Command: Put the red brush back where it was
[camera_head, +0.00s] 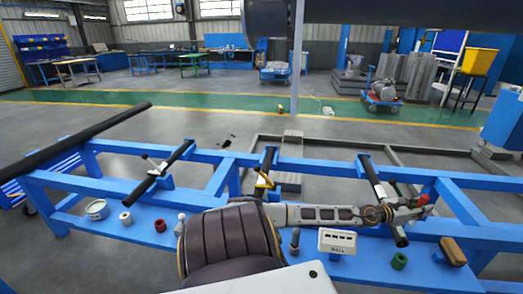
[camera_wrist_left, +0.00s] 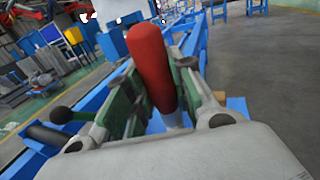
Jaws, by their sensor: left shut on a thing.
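The red brush (camera_head: 423,200) shows as a small red handle at the right of the head view. In the left wrist view its red, rounded handle (camera_wrist_left: 151,65) stands between the two fingers, with a paler part below. My left gripper (camera_head: 410,212) reaches right over the blue bench and is shut on it. The brush is beside the right-hand black bar (camera_head: 380,195). The gripper hides its lower end, so I cannot tell whether it touches the bench. My right gripper is not in view.
The blue bench (camera_head: 105,222) carries a tin (camera_head: 97,209), a red ring (camera_head: 160,226), a labelled white box (camera_head: 337,242), a green ring (camera_head: 399,261) and a wooden block (camera_head: 453,251). A dark-knobbed lever (camera_wrist_left: 62,114) is close to the gripper in the left wrist view.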

